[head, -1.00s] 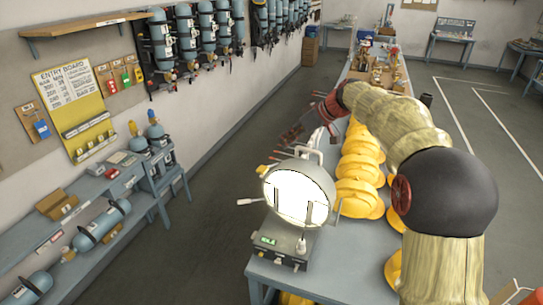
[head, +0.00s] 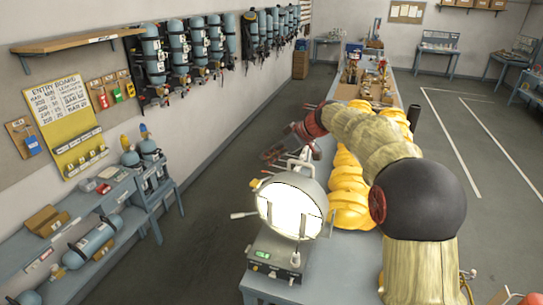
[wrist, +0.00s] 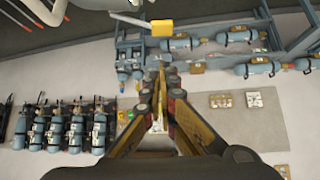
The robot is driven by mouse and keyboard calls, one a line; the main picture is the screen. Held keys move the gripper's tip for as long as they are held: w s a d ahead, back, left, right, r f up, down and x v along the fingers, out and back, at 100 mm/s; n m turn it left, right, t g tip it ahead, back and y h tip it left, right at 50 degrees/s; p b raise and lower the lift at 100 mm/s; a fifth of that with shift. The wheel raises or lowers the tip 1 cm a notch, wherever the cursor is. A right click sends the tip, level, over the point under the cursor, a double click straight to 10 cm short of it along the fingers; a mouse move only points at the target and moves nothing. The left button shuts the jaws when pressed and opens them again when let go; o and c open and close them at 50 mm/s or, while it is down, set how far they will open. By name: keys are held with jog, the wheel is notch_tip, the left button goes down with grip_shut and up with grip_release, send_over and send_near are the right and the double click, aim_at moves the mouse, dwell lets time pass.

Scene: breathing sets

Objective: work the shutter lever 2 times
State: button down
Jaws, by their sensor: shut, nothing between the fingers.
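A grey signal lamp (head: 318,190) with a bright white round face stands on its box at the near end of the long bench. A small lever (head: 243,215) with a pale knob sticks out from the lamp's left side, nearly level. The box carries a small lit green display (head: 262,254), too small to read surely. My gripper (head: 268,155) is above and behind the lamp, pointing left, apart from the lever. In the wrist view my gripper's fingers (wrist: 160,75) are together and empty. A pale rod (wrist: 128,19) shows near the top there; I cannot tell whether it is the lever.
Thin rods stand up around the lamp's top. A blue side bench (head: 100,205) with cylinders is at the left, below a yellow entry board (head: 62,118). The floor between is clear.

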jog(key=p, duration=0.2)
send_over(256, 186)
jog(key=w, duration=0.2)
jog(key=f, duration=0.5)
jog(key=shift+w+d, duration=0.15)
jog(key=shift+d, duration=0.2)
notch_tip(256, 186, down, 2)
jog(key=shift+f, duration=0.1)
jog(key=shift+f+p, duration=0.3)
jog(key=shift+f, duration=0.4)
jog(key=shift+s+a+f+t+b, duration=0.1)
jog(key=shift+s+f+t+b, duration=0.4)
jog(key=shift+b, duration=2.25)
jog(key=f+b, duration=0.1)
jog(key=b, duration=0.2)
jog(key=n+b, duration=0.1)
jog(key=b, duration=0.2)
jog(key=shift+s+a+f+t+h+b, duration=0.2)
jog(key=shift+f+t+h+b, duration=0.1)
jog(key=shift+f+h+b, duration=0.1)
jog(key=f+t+b, duration=0.1)
jog(key=b, duration=0.3)
jog(key=f+n+b, duration=0.1)
jog(key=b, duration=0.4)
jog(key=shift+s+a+t+h, duration=0.2)
jog(key=shift+s+t+h, duration=0.2)
jog(key=shift+w+r, duration=0.1)
jog(key=shift+r, duration=0.2)
